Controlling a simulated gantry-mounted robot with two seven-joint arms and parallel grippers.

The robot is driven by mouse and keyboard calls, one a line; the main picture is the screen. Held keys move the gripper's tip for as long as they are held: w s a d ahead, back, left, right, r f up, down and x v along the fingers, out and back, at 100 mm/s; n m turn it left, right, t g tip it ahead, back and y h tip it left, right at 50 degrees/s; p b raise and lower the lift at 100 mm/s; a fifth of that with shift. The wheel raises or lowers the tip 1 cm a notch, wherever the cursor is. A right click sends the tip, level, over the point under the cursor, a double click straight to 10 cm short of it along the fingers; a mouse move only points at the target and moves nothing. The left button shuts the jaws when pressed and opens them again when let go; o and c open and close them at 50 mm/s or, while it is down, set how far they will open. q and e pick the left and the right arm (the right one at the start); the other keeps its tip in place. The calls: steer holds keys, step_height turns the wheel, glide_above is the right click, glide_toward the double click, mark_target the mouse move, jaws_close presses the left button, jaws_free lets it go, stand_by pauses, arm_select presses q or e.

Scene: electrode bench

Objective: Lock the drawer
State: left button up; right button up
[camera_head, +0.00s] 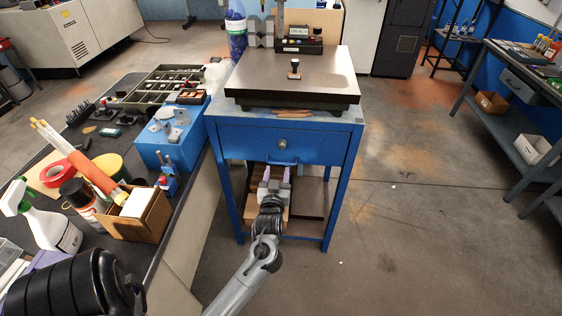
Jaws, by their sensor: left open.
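The blue drawer (240,144) is in the front of the blue stand, under its top, and looks closed. A small round silver lock (282,145) sits in the middle of the drawer front. A blue bar handle (283,163) is just below it. I cannot make out whether a key is in the lock. My left gripper (275,173) is open, its fingertips pointing up at the drawer front, just below the lock and close to the handle. I cannot tell whether they touch the handle. My right gripper is not in view.
A dark surface plate (294,72) rests on the stand, with a small knobbed tool on it. A dark bench (115,168) at left carries a blue box (166,142), a spray bottle (50,222) and a cardboard box (140,222). The floor right of the stand is clear.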

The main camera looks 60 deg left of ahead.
mark_target(282, 147)
arm_select(q)
steer(key=b+x, duration=0.3)
steer(key=x, duration=0.8)
steer(key=shift+w, duration=0.2)
jaws_close()
